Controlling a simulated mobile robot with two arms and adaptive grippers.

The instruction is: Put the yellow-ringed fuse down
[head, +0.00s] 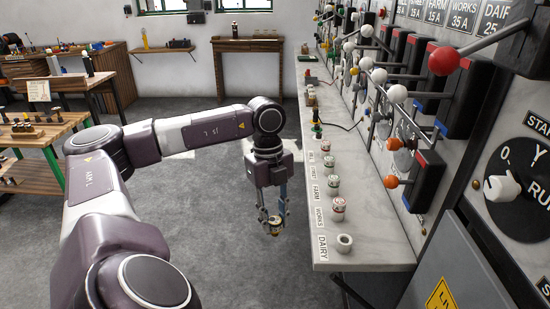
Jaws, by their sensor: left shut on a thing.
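My left gripper (273,217) points down and is shut on a small fuse (276,227), pale with a yellowish band. The fuse is held in the air over the grey floor, just left of the marble shelf (366,251). Its underside and whatever is directly below it cannot be made out clearly. My right gripper is not in view.
An empty white round holder (344,242) stands near the DAIRY label (322,248). Levers and switches (397,94) jut from the right-hand panel.

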